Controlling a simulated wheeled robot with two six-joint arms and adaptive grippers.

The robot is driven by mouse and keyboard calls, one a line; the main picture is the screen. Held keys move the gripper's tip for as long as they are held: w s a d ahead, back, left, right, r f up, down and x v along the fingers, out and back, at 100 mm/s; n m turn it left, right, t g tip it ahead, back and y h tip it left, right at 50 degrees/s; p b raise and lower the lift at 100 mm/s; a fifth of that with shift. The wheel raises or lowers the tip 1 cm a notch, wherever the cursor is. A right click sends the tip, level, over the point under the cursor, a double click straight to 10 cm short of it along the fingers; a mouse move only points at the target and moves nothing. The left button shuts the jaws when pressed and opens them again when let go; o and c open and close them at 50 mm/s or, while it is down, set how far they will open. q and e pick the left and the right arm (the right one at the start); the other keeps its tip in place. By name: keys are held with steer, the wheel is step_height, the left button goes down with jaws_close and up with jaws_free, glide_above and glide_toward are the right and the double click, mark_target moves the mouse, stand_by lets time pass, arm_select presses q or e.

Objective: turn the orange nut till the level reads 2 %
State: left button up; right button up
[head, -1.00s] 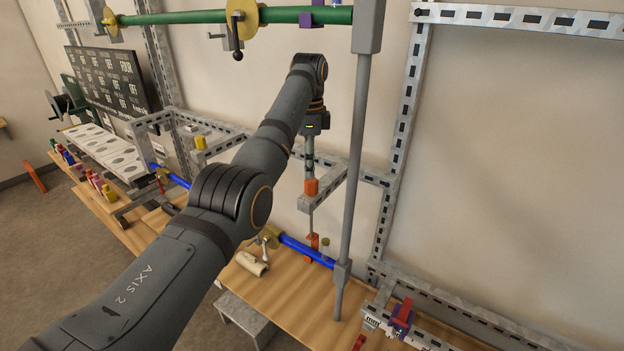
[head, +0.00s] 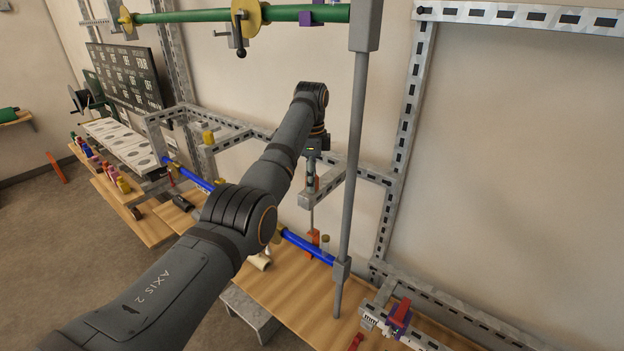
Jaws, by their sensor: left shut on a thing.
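My left arm crosses the middle of the head view from the lower left. Its gripper (head: 312,178) points down at the grey slotted bracket (head: 325,188), around the top of the thin vertical rod (head: 311,215). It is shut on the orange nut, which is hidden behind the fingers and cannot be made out. The rod runs down to an orange block (head: 313,240) beside the blue pipe (head: 306,247). No level reading is legible. My right gripper is not in view.
A grey upright post (head: 352,170) stands just right of the gripper. A green pipe (head: 190,16) runs overhead. A dark board (head: 124,75) with small text hangs at the left. The wooden bench top (head: 290,295) is mostly clear at the front.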

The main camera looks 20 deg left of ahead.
arm_select(q)
steer(key=shift+d, duration=0.1)
jaws_close()
steer(key=n, duration=1)
steer(key=shift+s+n, duration=0.1)
steer(key=shift+n, duration=0.2)
steer(key=n, duration=0.3)
steer(key=shift+n, duration=0.4)
steer(key=n, duration=0.9)
steer(key=shift+r, duration=0.1)
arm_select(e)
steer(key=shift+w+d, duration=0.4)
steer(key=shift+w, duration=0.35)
